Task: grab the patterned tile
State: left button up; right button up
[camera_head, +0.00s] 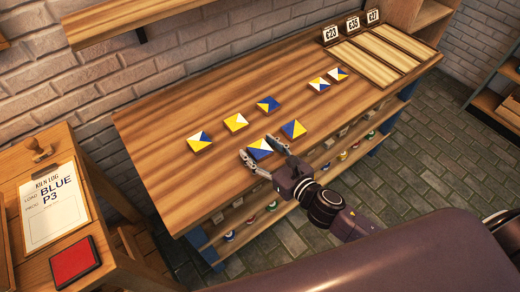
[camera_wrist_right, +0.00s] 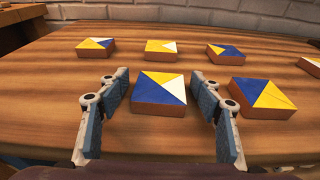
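Several square tiles with blue, yellow and white triangle patterns lie flat on the wooden bench. My right gripper (camera_head: 257,147) is low over the bench's front part, open around the nearest patterned tile (camera_head: 261,150). In the right wrist view this blue, white and yellow tile (camera_wrist_right: 159,90) sits between and slightly beyond the fingertips (camera_wrist_right: 160,77). A gap shows on its right; on the left the finger is very close, and contact is unclear. A blue and yellow tile (camera_wrist_right: 261,94) lies just right of it. My left gripper is not in view.
Wooden trays (camera_head: 375,55) with numbered signs stand at the bench's far right. A side table holds a "Kiln log" sheet (camera_head: 52,205) and a red pad (camera_head: 75,262).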

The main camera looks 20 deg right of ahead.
jog(key=c, duration=1.1)
jog(key=shift+r, duration=0.15)
